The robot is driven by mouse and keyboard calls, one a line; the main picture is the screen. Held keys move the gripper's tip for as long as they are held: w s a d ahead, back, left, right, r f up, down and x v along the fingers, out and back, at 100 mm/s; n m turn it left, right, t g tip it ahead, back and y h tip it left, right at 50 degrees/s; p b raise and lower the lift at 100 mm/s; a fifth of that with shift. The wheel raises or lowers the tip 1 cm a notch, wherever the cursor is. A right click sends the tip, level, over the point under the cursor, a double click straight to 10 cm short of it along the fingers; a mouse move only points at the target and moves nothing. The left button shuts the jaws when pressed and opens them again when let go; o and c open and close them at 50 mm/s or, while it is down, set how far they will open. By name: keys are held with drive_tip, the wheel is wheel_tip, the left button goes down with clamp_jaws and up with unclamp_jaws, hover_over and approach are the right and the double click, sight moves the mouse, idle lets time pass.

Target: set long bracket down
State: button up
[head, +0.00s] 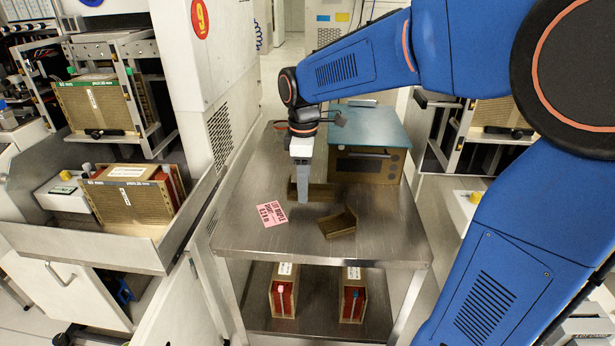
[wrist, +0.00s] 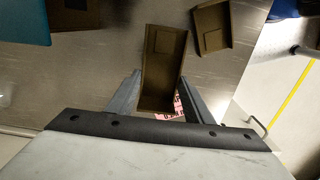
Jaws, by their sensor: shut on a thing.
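The long bracket (head: 322,192) is a brown, shallow-walled piece on or just above the steel cart top. In the wrist view the long bracket (wrist: 165,55) lies between the two grey fingers. My gripper (head: 300,200) points down and is shut on it near one end; the fingers flank it in the wrist view (wrist: 160,85). I cannot tell whether its underside touches the cart top. A shorter brown bracket (head: 338,222) rests tilted nearer the front, apart from it, and also shows in the wrist view (wrist: 212,26).
The steel cart top (head: 260,240) has free room at its front. A pink card (head: 271,213) lies to the left. A brown box with a teal lid (head: 368,128) stands at the back right. Two boxes (head: 284,290) stand on the lower shelf. A white cabinet borders the left.

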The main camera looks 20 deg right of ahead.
drive_tip(key=w+d, duration=0.1)
drive_tip(key=w, duration=0.1)
drive_tip(key=w+d, duration=0.1)
drive_tip(key=w, duration=0.2)
drive_tip(key=w+d, duration=0.1)
drive_tip(key=w, duration=0.1)
drive_tip(key=shift+w, duration=0.15)
drive_tip(key=shift+f, duration=1.75)
drive_tip(key=shift+f, duration=0.15)
drive_tip(key=o, duration=1.1)
